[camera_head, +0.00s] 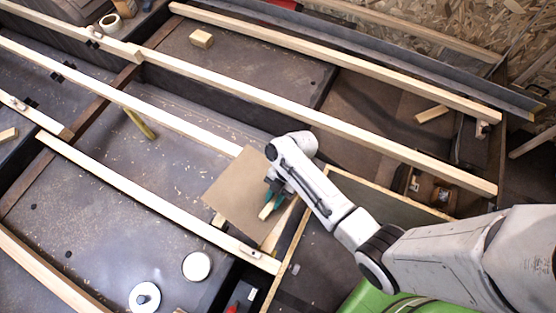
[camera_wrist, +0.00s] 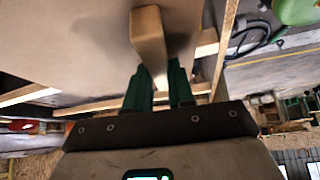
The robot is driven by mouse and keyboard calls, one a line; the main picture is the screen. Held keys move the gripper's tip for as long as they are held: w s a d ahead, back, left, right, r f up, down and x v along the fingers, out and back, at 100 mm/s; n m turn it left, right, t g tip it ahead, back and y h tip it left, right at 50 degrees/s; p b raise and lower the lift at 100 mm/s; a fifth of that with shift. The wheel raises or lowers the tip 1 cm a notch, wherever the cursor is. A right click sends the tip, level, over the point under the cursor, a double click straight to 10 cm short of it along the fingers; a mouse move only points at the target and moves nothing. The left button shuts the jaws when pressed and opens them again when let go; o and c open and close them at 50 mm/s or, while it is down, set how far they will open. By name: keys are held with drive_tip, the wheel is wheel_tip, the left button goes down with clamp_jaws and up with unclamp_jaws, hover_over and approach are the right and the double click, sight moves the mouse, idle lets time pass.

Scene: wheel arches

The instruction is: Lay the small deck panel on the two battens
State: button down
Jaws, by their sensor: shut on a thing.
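The small deck panel (camera_head: 230,190) is a flat tan square with a light wooden block handle (camera_head: 266,210) on its face. My gripper (camera_head: 272,198) is shut on this handle, and its green fingers show on either side of it in the wrist view (camera_wrist: 160,88). The panel (camera_wrist: 80,45) fills the upper left there. In the head view it covers the right end of one long pale batten (camera_head: 150,106). Another batten (camera_head: 150,201) runs below and to the left of it. I cannot tell whether the panel touches any wood or hangs above it.
More pale battens (camera_head: 320,118) cross the dark floor panels. A white disc (camera_head: 196,266) and a white ring (camera_head: 145,298) lie at the bottom. A small wood block (camera_head: 201,38) and a tape roll (camera_head: 110,23) are at the top. A green object (camera_head: 385,300) is at the lower right.

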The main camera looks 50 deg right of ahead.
drive_tip(key=shift+s+a+r+n+g+p, duration=0.15)
drive_tip(key=shift+s+n+g+p, duration=0.1)
drive_tip(key=shift+s+n, duration=0.2)
drive_tip(key=shift+s+a+r+n+g+p, duration=0.15)
drive_tip(key=shift+s+n+g+p, duration=0.1)
drive_tip(key=shift+s+n, duration=0.15)
drive_tip(key=shift+s+f+n, duration=0.15)
drive_tip(key=shift+f+n, duration=0.05)
drive_tip(key=shift+n, duration=0.05)
drive_tip(key=shift+f+b, duration=3.9)
drive_tip(key=shift+f, duration=0.35)
drive_tip(key=c, duration=0.9)
unclamp_jaws()
drive_tip(key=p+v, duration=0.1)
drive_tip(key=v, duration=1)
drive_tip(key=shift+a+p, duration=0.15)
drive_tip(key=shift+p, duration=0.2)
